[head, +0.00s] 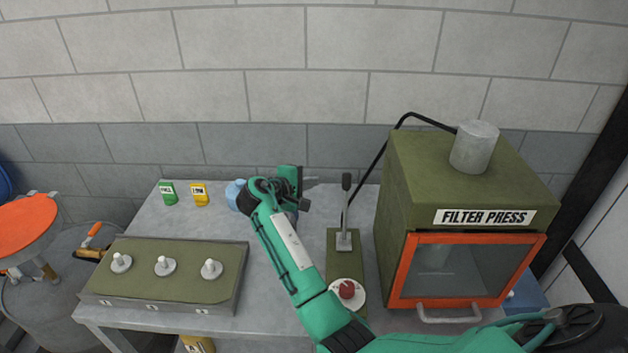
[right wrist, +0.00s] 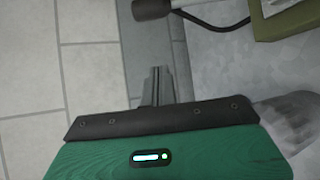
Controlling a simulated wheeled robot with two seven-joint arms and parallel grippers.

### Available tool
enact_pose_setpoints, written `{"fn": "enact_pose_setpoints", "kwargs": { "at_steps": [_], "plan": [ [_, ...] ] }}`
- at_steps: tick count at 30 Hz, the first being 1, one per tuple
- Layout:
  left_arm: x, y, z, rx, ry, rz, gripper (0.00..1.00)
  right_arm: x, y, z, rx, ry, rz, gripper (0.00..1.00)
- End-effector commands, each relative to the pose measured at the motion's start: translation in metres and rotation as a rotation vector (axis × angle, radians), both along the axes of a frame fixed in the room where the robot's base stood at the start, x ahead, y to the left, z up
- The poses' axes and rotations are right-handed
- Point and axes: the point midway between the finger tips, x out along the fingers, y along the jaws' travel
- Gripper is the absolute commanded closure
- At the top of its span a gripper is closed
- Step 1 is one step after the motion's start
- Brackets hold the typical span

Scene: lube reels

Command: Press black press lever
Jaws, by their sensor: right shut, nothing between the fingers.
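The black press lever (head: 346,182) stands upright on a grey bracket on an olive base plate (head: 335,265), left of the filter press. My right arm reaches over the table, and its gripper (head: 312,182) is a little left of the lever's black knob, apart from it. In the right wrist view the shut, empty fingers (right wrist: 158,86) point up the picture, and the dark knob of the lever (right wrist: 151,9) lies beyond them at the top. My left gripper is not in view.
The olive filter press (head: 405,190) with an orange-framed door stands right of the lever. A red button (head: 347,290) sits at the plate's front. A panel with several knobs (head: 165,290) is at left. Green (head: 168,194) and yellow (head: 200,195) containers stand behind it. A brick wall closes the back.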

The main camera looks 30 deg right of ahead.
Motion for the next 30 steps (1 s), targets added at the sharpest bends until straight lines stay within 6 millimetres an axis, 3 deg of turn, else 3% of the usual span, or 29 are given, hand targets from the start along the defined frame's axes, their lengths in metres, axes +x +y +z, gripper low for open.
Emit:
{"fn": "enact_pose_setpoints", "kwargs": {
  "at_steps": [10,18,30],
  "plan": [
    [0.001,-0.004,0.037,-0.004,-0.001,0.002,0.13,0.022,-0.070,-0.021,-0.002,0.004,-0.003,1.00],
    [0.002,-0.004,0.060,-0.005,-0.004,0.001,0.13,-0.006,-0.069,-0.012,0.001,0.000,0.000,1.00],
    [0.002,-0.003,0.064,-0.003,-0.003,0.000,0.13,-0.015,-0.070,-0.011,0.000,0.000,0.000,1.00]
  ]
}}
